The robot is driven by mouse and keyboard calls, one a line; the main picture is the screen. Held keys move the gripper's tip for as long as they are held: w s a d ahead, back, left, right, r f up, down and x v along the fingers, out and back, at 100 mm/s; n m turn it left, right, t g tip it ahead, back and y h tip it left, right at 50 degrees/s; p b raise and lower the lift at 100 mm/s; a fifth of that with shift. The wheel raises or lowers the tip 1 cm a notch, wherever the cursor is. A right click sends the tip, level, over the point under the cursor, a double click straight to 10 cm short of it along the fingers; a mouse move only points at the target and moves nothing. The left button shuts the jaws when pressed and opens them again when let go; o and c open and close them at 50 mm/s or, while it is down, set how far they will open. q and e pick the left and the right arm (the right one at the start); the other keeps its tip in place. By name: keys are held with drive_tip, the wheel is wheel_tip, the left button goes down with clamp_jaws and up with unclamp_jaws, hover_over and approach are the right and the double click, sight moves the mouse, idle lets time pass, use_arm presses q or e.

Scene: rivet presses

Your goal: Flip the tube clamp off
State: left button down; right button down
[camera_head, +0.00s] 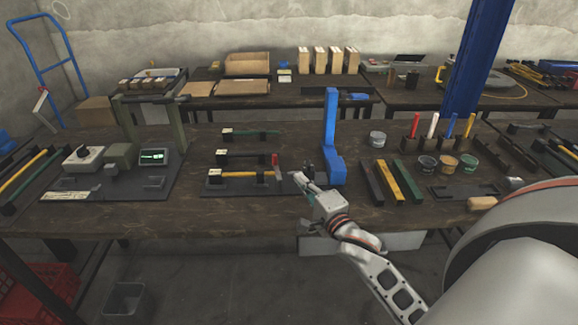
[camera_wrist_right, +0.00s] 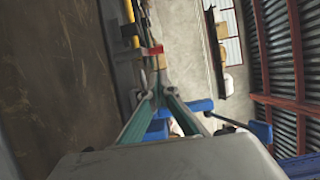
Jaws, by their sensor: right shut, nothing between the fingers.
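The clamp's red lever (camera_head: 275,160) stands upright at the right end of a dark fixture (camera_head: 215,190) on the workbench. The fixture carries a yellow tube (camera_head: 240,174). My right gripper (camera_head: 297,179) is just to the right of the lever, close to it, with its fingers pointing left. It is shut and empty. In the right wrist view the red lever (camera_wrist_right: 152,50) shows beyond the fingertips (camera_wrist_right: 160,88), with the yellow tube (camera_wrist_right: 130,15) behind it. Whether the fingers touch the lever is not clear. My left gripper is not in view.
A second fixture with a green tube (camera_head: 258,135) lies farther back. Coloured bars (camera_head: 390,181) and several small cups are to the right. A control box station (camera_head: 88,157) is at the left.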

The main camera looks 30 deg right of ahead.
sight(277, 168)
drive_tip(key=w, duration=0.5)
drive_tip(key=w+d, duration=0.1)
drive_tip(key=w, duration=0.2)
drive_tip(key=shift+w+b, duration=0.25)
drive_tip(key=shift+b, duration=0.15)
drive_tip(key=shift+w+d, duration=0.1)
drive_tip(key=shift+w, duration=0.55)
use_arm(q)
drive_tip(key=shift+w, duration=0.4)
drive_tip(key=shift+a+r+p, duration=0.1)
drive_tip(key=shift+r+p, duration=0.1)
drive_tip(key=shift+p, duration=0.15)
use_arm(e)
drive_tip(key=shift+w+r+n+y, duration=0.1)
drive_tip(key=shift+r+n+y, duration=0.05)
drive_tip(key=shift+n+y, duration=0.15)
